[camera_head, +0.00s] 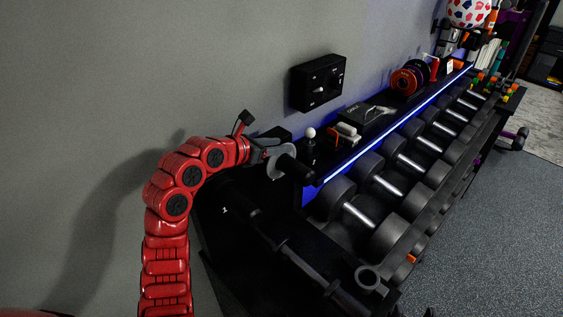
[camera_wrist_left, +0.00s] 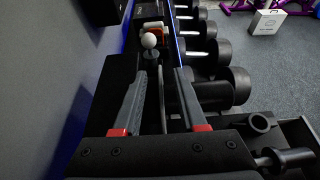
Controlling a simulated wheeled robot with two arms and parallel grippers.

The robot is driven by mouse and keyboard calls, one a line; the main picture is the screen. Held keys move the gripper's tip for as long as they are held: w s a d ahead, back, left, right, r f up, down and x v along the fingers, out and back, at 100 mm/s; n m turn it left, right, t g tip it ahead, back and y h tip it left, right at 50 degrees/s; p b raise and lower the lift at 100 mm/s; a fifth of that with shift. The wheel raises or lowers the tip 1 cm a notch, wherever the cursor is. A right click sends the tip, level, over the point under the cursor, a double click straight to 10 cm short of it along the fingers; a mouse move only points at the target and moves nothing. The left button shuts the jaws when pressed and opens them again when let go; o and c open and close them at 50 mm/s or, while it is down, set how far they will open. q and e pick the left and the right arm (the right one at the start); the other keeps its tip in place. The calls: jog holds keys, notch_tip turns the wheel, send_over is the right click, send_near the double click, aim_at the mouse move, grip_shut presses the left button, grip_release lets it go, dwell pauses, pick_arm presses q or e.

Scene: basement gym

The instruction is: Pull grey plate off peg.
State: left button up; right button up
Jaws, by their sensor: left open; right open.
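The grey plate (camera_head: 279,160) is a thin disc standing upright beside a black peg (camera_head: 294,168) at the rack's near end. My left gripper (camera_head: 268,152) reaches it from the left, with its jaws open. In the left wrist view the plate (camera_wrist_left: 162,98) shows edge-on as a thin strip between the two spread fingers (camera_wrist_left: 160,100), with gaps on both sides. Whether the plate sits fully on the peg is hidden. Two dark tips at the bottom edge of the head view appear to be my right gripper (camera_head: 414,312), open and away from the plate.
A black wall box (camera_head: 318,82) hangs above the shelf. A white-knobbed item (camera_head: 310,142) stands just behind the plate. Several dumbbells (camera_head: 355,209) fill the rack at right. A black bar (camera_head: 290,255) lies in front.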

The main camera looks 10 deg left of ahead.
pick_arm(q)
jog(key=x, duration=0.2)
jog(key=shift+w+d+f, duration=0.15)
jog(key=shift+w, duration=0.15)
jog(key=shift+s, duration=0.1)
grip_shut()
dwell(1.1)
